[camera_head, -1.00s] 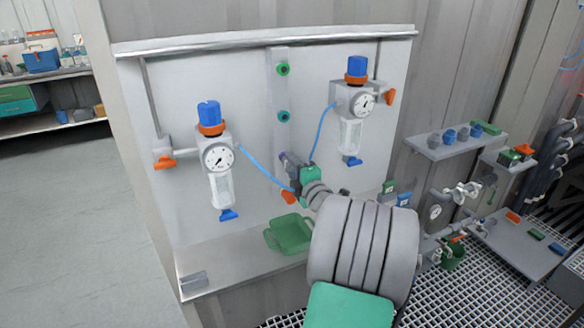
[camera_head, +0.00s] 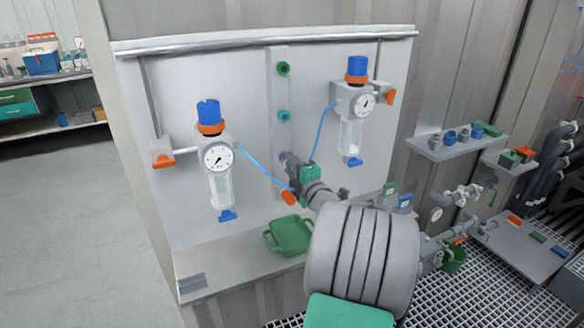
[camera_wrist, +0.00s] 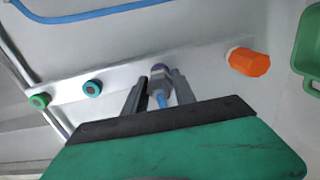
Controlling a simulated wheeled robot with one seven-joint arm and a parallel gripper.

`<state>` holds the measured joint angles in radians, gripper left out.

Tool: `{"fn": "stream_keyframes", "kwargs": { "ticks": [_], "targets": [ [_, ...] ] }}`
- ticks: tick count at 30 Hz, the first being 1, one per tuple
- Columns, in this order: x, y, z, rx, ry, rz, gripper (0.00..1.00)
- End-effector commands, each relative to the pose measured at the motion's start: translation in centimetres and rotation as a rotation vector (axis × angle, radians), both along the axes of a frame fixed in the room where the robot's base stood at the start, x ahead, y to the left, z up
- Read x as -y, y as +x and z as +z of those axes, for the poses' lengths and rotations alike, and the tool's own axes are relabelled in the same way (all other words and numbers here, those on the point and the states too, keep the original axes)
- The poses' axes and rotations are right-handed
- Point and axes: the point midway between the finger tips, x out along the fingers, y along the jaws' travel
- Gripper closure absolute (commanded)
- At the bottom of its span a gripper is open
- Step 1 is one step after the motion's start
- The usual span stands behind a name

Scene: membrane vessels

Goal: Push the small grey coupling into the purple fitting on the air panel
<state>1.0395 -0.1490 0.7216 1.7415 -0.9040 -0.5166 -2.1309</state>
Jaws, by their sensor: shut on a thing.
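My gripper (camera_wrist: 159,94) is shut on the small grey coupling (camera_wrist: 157,84), which shows between the two fingers in the wrist view with a blue hose end at it. The purple fitting (camera_wrist: 158,67) is directly beyond the coupling in the wrist view. In the head view the purple fitting (camera_head: 284,156) shows at the lower end of the panel's strip, at the tip of my gripper (camera_head: 292,168). The coupling is at or against the fitting. I cannot tell how deep it sits. The air panel (camera_head: 240,80) is the pale board behind.
Green (camera_head: 284,69) and teal (camera_head: 283,116) fittings sit higher on the strip. Two regulators with gauges (camera_head: 218,157) (camera_head: 363,103) flank it, with blue hoses. An orange part (camera_wrist: 249,62) is close beside my gripper. A green tray (camera_head: 289,235) stands on the ledge below.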

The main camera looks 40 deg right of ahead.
Motion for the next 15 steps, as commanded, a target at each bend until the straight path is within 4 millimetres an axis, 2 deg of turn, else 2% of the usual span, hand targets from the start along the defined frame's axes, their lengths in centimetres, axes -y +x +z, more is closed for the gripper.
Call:
{"fn": "stream_keyframes", "kwargs": {
  "ticks": [11,12,15],
  "targets": [
    [0.18,0.77,-0.05,0.001,-0.001,0.001,1.00],
    [0.19,0.76,0.01,0.000,0.000,0.001,0.66],
    [0.20,0.73,0.01,0.000,0.000,0.001,0.57]
  ]
}}
